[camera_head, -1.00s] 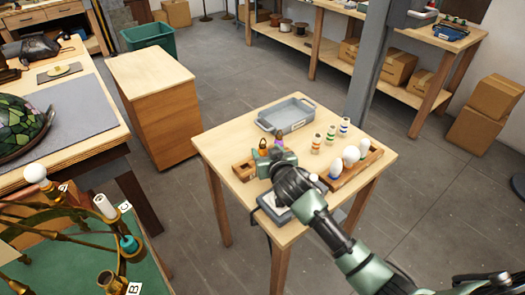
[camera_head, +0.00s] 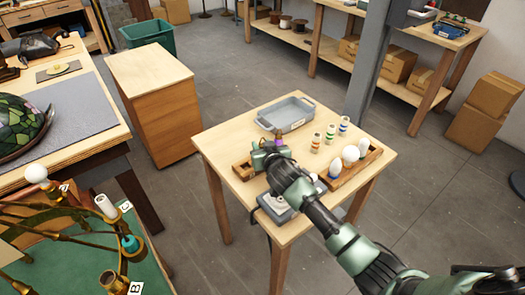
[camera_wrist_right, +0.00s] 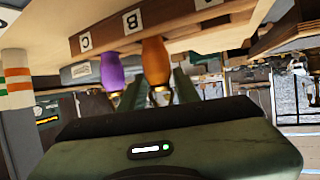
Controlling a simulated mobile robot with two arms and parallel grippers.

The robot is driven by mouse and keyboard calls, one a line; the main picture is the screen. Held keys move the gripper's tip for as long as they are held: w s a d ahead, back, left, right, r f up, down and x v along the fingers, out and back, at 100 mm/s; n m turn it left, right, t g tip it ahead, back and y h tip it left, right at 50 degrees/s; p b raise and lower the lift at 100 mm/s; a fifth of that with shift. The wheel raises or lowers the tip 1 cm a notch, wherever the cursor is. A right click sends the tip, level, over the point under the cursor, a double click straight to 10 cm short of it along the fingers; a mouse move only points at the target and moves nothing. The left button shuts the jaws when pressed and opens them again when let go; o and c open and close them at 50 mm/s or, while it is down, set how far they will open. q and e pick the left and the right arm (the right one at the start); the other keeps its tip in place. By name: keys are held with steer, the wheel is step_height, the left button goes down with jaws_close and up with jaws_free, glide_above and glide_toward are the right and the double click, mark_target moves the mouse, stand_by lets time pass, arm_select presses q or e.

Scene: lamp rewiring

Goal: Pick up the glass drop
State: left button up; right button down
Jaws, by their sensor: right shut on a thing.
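My right gripper (camera_head: 264,152) reaches over the small table and is shut on an amber glass drop. The amber drop (camera_wrist_right: 154,60) sits between the two fingers in the right wrist view, its metal end towards my palm; in the head view my gripper hides it. My left gripper is out of view.
A grey tray (camera_head: 286,102) stands at the table's back. Several striped cylinders (camera_head: 330,134) and a wooden holder (camera_head: 372,158) with white bulbs stand to the right. A lamp frame (camera_head: 60,237) with sockets is at lower left. Open floor lies between the tables.

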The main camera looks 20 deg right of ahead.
step_height(320, 180, up, 20)
steer(key=b, duration=0.1)
steer(key=shift+b, duration=0.4)
